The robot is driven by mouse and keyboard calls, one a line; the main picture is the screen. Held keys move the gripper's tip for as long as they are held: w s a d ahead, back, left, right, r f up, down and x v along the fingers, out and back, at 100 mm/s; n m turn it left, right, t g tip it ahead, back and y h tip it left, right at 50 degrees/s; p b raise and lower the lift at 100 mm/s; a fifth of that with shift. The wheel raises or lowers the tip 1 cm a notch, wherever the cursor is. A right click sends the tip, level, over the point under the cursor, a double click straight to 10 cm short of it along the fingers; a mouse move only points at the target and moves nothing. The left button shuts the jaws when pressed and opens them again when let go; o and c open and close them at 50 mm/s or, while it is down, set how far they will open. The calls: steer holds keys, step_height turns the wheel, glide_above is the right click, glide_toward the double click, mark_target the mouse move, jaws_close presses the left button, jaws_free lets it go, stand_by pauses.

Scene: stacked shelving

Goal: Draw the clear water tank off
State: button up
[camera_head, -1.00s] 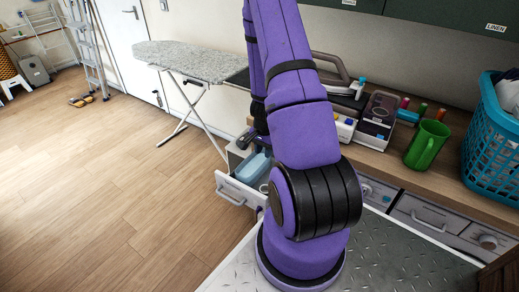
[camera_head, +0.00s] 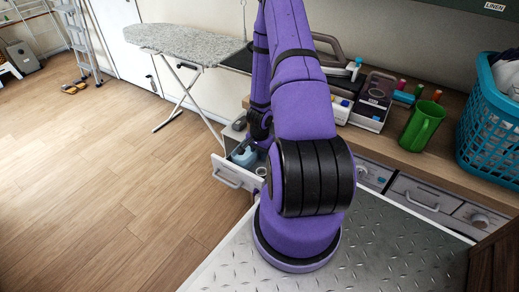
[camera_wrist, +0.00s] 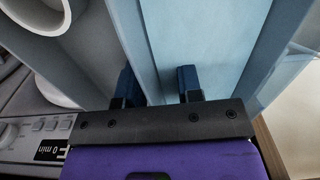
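The light blue, see-through water tank (camera_head: 243,158) sits inside an open white drawer (camera_head: 231,177) of the machine under the counter. In the wrist view, the tank (camera_wrist: 220,40) fills the upper middle, with a raised edge running down toward my gripper (camera_wrist: 157,86). My gripper's two dark blue fingers stand apart with a clear gap, one on each side of that edge. I cannot tell whether they touch it. In the head view my gripper is low over the tank, mostly hidden by my own arm.
A white round cup-like part (camera_wrist: 45,12) lies left of the tank in the wrist view. A control panel (camera_wrist: 40,135) reading "0 min" is close below. The counter holds a green mug (camera_head: 422,126) and a blue basket (camera_head: 490,140). An ironing board (camera_head: 190,40) stands at the back.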

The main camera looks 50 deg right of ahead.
steer(key=shift+c, duration=0.2)
jaws_close()
steer(key=shift+r, duration=0.65)
stand_by(0.9)
steer(key=shift+r, duration=2.2)
